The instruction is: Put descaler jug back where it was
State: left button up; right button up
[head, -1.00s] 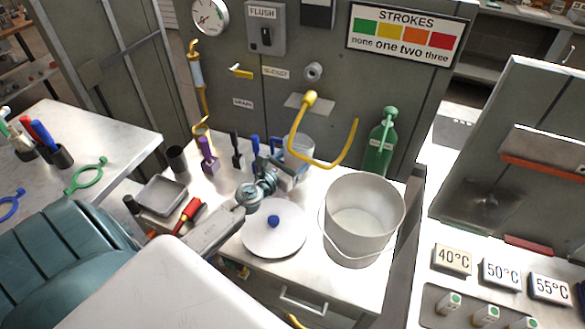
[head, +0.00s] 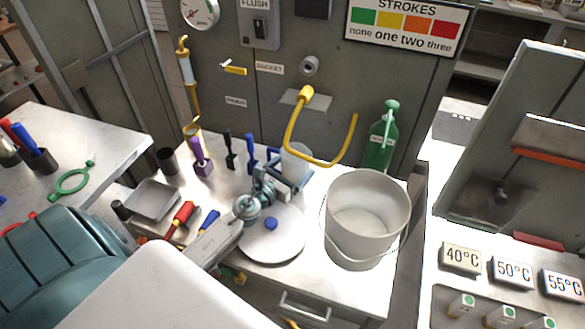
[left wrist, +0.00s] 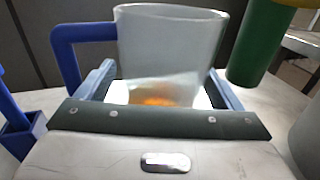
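The descaler jug (head: 296,158) is a translucent, pale vessel with a blue handle. It stands near the back of the white bench, in front of the grey panel. In the left wrist view, the jug (left wrist: 170,50) is upright with its blue handle on the left, and orange shows through its lower part. My left gripper (head: 287,176) has one finger on each side of the jug, with the tips against its walls. Its palm hides the jug's base, so I cannot tell whether it touches the bench. My right gripper is not in view.
A yellow hose spout (head: 305,95) hangs just above and right of the jug. A green bottle (head: 380,145) and a grey bucket (head: 365,240) stand to the right. A white round lid (head: 285,245) lies in front. Purple, black and blue upright tools (head: 201,160) stand left.

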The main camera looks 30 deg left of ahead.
aim_at(286, 175)
pick_arm(q)
jog(key=shift+r, duration=0.1)
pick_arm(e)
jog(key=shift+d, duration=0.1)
pick_arm(q)
jog(key=shift+r, duration=0.25)
jog(key=s+b, duration=0.1)
jog(key=s, duration=0.2)
jog(key=s+b, duration=0.1)
jog(key=s, duration=0.2)
jog(key=s+b, duration=0.1)
jog(key=s, duration=0.2)
jog(key=shift+s+a+f, duration=0.1)
jog(key=shift+a+f, duration=0.2)
jog(key=shift+f, duration=0.05)
jog(key=shift+s+a+r+b, duration=0.1)
jog(key=shift+s+b, duration=0.25)
jog(key=shift+s, duration=0.6)
jog(key=shift+s+r, duration=0.15)
jog(key=shift+s, duration=0.3)
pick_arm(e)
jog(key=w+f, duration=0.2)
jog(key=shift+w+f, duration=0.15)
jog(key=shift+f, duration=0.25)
pick_arm(q)
jog(key=shift+r, duration=0.1)
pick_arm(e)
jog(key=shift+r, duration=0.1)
